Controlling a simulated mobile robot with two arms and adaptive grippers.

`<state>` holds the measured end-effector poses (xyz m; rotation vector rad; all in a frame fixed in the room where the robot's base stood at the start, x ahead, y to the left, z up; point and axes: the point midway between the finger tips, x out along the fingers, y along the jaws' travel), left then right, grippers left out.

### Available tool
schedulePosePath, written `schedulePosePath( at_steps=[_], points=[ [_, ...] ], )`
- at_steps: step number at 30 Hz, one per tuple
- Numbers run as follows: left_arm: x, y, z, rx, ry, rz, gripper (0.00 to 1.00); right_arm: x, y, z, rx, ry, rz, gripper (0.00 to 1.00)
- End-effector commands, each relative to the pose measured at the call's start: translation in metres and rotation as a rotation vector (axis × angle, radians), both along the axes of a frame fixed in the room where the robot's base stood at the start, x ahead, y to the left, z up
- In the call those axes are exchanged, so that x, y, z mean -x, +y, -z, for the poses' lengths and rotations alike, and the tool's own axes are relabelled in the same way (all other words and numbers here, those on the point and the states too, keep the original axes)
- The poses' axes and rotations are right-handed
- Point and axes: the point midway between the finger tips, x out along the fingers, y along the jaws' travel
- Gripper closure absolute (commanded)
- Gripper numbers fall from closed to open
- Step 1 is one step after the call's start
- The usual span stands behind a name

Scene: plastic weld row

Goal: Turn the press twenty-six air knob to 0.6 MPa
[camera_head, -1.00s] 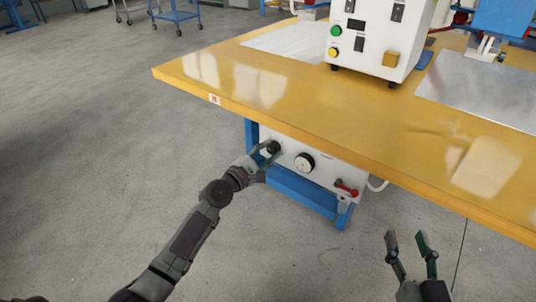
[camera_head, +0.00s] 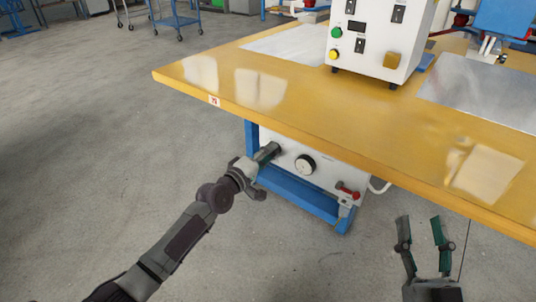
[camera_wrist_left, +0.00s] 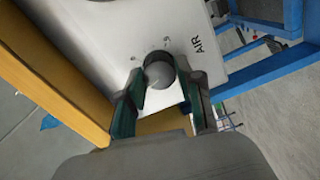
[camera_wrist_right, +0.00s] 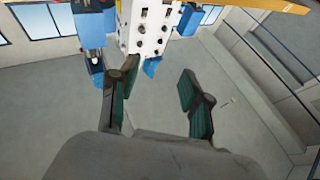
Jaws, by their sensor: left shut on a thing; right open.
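The air knob (camera_wrist_left: 158,71) is a dark grey round knob on a white panel marked "AIR" in the left wrist view. My left gripper (camera_head: 268,153) is shut on it, with one green-padded finger on each side, as the left wrist view (camera_wrist_left: 160,85) shows. In the head view the fingers hide the knob. A round gauge (camera_head: 305,164) with a white face and dark rim sits on the panel (camera_head: 326,174) right of the knob; its reading is too small to make out. My right gripper (camera_head: 424,238) is open and empty, low in front of the table.
The yellow tabletop (camera_head: 290,110) overhangs the panel. A red-handled valve (camera_head: 347,190) is at the panel's right end. A blue frame (camera_head: 300,193) runs below. A white control box (camera_head: 375,40) stands on the table. The floor in front is clear.

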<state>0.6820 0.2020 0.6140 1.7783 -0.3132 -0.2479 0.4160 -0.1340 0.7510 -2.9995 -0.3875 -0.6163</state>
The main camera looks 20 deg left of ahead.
Motion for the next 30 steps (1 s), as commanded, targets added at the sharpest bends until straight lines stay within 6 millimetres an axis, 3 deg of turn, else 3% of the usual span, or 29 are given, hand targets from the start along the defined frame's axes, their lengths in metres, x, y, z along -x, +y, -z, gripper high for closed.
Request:
schedulePosePath(
  at_steps=[5,14,22,30],
  points=[
    [0.001,0.0,0.002,-0.161,-0.052,0.002,0.99,-0.003,-0.001,0.006,0.012,0.044,0.003,0.52],
    [0.001,-0.001,0.0,-0.429,-0.148,0.003,0.99,-0.01,-0.004,0.037,0.064,0.233,0.014,0.52],
    [0.001,-0.001,-0.001,-0.668,-0.236,0.003,0.99,-0.007,-0.012,0.084,0.135,0.507,0.031,0.52],
    [0.001,-0.001,0.0,-0.876,-0.31,0.004,0.99,0.013,-0.024,0.133,0.205,0.8,0.048,0.52]
  ],
)
